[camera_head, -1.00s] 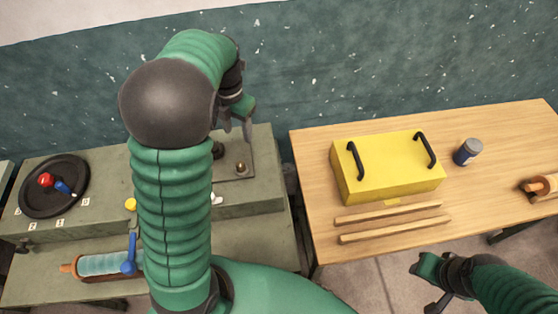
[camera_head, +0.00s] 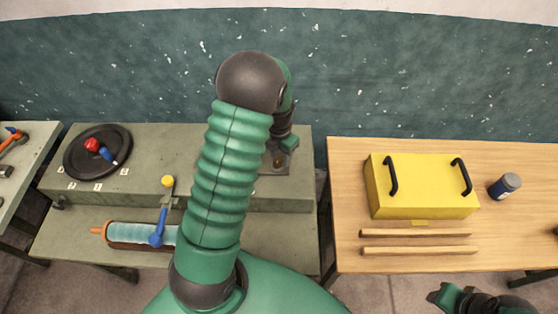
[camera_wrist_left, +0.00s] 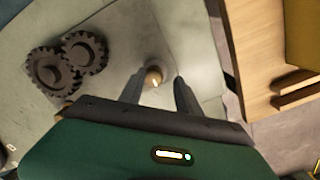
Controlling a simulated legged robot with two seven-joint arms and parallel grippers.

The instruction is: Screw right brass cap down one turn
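A small round brass cap (camera_wrist_left: 153,75) stands on a grey plate (camera_wrist_left: 118,88) in the left wrist view. My left gripper (camera_wrist_left: 157,82) is open, with one finger on each side of the cap and a gap showing on both sides. In the head view my left arm hides most of the plate, and the left gripper (camera_head: 284,150) is over its right part. A brownish bit of the cap (camera_head: 278,162) shows just below the gripper. I cannot tell the exact height of the fingers. My right gripper (camera_head: 446,296) is at the bottom right, far from the cap.
Two dark gears (camera_wrist_left: 67,66) lie on the plate beside the cap. A black disc (camera_head: 72,165) with a red knob is at the bench's left.

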